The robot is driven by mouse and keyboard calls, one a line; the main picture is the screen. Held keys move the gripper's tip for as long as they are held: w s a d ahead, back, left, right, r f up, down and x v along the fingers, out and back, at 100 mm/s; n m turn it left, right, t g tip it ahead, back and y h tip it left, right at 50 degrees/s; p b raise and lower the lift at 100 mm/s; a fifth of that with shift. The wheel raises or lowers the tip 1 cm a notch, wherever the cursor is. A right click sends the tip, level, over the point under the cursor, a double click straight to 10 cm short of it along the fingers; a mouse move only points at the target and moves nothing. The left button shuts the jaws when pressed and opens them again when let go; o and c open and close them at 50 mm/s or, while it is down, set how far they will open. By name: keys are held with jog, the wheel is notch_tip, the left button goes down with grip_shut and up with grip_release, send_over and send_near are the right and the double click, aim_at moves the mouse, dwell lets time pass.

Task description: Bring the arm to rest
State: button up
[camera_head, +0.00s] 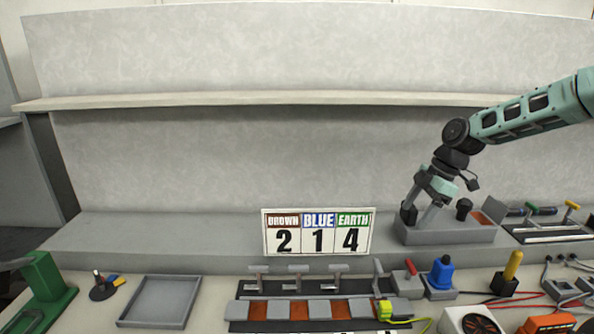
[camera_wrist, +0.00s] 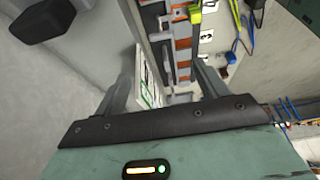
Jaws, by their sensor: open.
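My arm reaches in from the right edge of the head view, its green forearm sloping down to dark wrist joints. My gripper (camera_head: 419,217) points downward at the left end of a grey box (camera_head: 450,236) on the raised ledge. I cannot tell whether its fingers touch the box. In the wrist view my gripper (camera_wrist: 165,82) shows two grey fingers spread apart, with nothing held between them. The sign and part of the bench show beyond and between the fingers.
A sign (camera_head: 318,233) reading BROWN 2, BLUE 1, EARTH 4 stands left of my gripper. In front are an empty grey tray (camera_head: 160,302), a dark rail with clamps, a blue knob (camera_head: 441,273), a yellow handle (camera_head: 512,266) and cables. A shelf (camera_head: 260,98) runs behind. The left ledge is clear.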

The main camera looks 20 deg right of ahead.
jog(key=s+a+r+m+g+h, duration=0.1)
jog(key=s+a, duration=0.4)
jog(key=a, duration=0.7)
jog(key=s+a+r+m+g+h, duration=0.15)
jog(key=s+a, duration=0.35)
jog(key=a, duration=0.8)
jog(key=s+a+r+m, duration=0.1)
jog(key=s+a, duration=0.3)
jog(key=s, duration=0.6)
jog(key=s+a+r+m+t+h, duration=0.1)
jog(key=s+a+m, duration=0.2)
jog(key=s, duration=0.6)
jog(key=shift+s+a+r+m, duration=0.15)
jog(key=shift+s+a+m, duration=0.2)
jog(key=shift+a, duration=0.6)
